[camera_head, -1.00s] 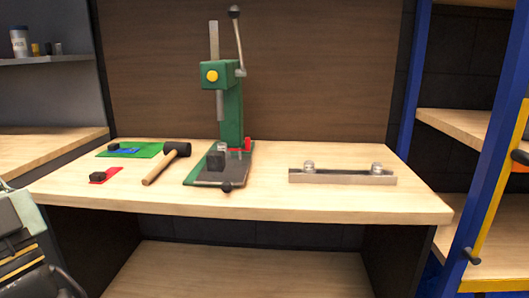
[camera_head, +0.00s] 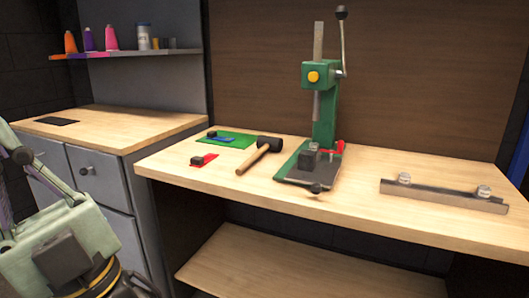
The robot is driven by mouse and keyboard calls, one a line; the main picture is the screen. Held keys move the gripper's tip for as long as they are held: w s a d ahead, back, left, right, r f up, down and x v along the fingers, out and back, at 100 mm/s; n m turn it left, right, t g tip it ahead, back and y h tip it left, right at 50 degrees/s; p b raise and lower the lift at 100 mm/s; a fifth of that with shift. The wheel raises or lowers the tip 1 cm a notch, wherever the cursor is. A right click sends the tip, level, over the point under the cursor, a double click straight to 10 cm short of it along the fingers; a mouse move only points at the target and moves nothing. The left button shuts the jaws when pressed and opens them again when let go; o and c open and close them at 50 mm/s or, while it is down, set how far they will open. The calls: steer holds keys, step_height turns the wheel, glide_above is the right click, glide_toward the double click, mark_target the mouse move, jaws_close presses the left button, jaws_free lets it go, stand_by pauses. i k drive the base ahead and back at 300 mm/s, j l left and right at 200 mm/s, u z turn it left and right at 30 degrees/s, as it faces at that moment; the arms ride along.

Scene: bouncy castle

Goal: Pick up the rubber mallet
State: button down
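The rubber mallet (camera_head: 259,154) lies on the wooden workbench (camera_head: 360,210), with a black head toward the back and a light wooden handle pointing to the front left. It lies just left of the green press. My arm shows at the lower left, pale green with dark parts, well left of and apart from the mallet. My gripper's fingertips cannot be made out clearly, so whether it is open or shut is not shown.
A green arbor press (camera_head: 325,110) stands right of the mallet. A green mat (camera_head: 238,140) and a red piece (camera_head: 205,160) lie to its left. A metal bar (camera_head: 440,194) lies at the right. A grey cabinet (camera_head: 110,185) stands left. The bench's front middle is clear.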

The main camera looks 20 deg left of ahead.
mark_target(263, 143)
steer(key=i+l, duration=0.15)
steer(key=i, duration=0.35)
steer(key=i+l, duration=0.2)
steer(key=i, duration=0.25)
steer(key=i+l, duration=0.15)
steer(key=i, duration=0.35)
steer(key=j+u, duration=0.05)
